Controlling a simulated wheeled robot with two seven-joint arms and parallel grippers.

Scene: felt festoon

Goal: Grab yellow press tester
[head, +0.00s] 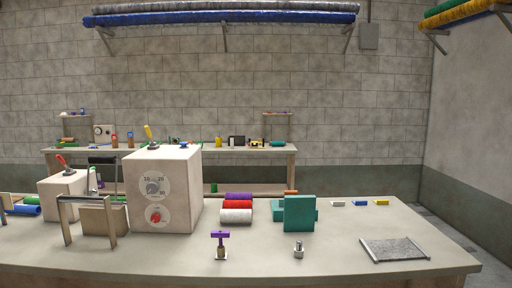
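No thing in view can be clearly told as a yellow press tester. Yellow things in the head view are a small yellow block (382,203) at the right rear of the near table, a yellow lever (149,132) on top of a large beige box with dials (178,190), a yellow upright piece (219,142) on the back bench and a small yellow-and-black item (257,142) beside it. A purple-handled tool (220,245) stands at the front of the near table. Neither of my grippers is in view.
The near table (330,265) also holds purple, red and white rolls (237,215), a teal block (299,213), a small metal piece (298,250), a grey mesh panel (394,249) and a wooden frame (87,220). Free room lies at the front and between the teal block and panel.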

